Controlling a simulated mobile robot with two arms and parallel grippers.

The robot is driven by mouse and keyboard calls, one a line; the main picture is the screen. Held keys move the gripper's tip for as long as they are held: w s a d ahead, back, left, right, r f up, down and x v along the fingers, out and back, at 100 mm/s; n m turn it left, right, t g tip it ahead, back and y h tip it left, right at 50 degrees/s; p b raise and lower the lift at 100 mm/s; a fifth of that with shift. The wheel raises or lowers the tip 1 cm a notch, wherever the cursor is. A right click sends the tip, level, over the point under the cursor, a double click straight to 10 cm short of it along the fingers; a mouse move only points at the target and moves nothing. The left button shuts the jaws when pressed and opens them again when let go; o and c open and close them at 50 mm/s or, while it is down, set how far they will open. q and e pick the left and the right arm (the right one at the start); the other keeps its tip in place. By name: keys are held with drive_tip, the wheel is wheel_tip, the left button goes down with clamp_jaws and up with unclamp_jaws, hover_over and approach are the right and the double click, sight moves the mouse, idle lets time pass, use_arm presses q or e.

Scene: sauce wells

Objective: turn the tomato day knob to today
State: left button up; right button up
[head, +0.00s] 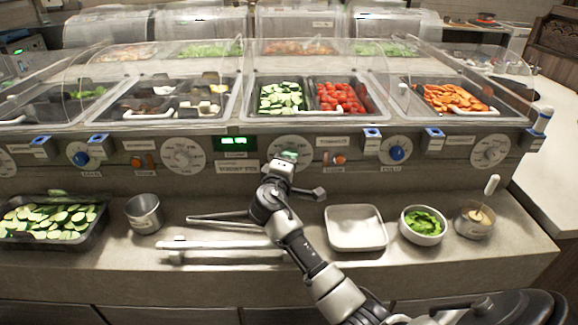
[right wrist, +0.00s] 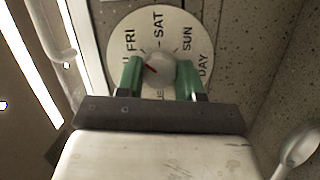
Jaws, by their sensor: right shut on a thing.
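The tomato day knob (right wrist: 162,72) is a pale round knob at the centre of a white dial (right wrist: 140,28) with day names. SAT is at the top of the dial in the right wrist view, FRI to its left and SUN to its right. A red mark on the knob points left and slightly up, to the FRI side. My right gripper (right wrist: 161,78) is shut on the knob with its green fingers either side. In the head view the dial (head: 290,145) is partly hidden by my right gripper (head: 286,158). A green-lit display (head: 235,142) is left of it, too small to read.
Other dials (head: 184,156) and blue knobs (head: 397,153) line the panel. Tomatoes (head: 338,98) and cucumber slices (head: 281,98) lie in wells above. A white square dish (head: 355,228), a bowl of greens (head: 423,224) and a metal cup (head: 144,212) stand on the counter below.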

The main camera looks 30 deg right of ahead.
drive_tip(key=shift+m, duration=0.5)
drive_tip(key=o, duration=0.9)
drive_tip(key=shift+a, duration=0.1)
drive_tip(key=b+v, duration=0.1)
drive_tip(key=v, duration=0.9)
drive_tip(key=shift+s+a+r, duration=0.15)
drive_tip(key=shift+s+a, duration=0.1)
drive_tip(key=shift+s, duration=0.05)
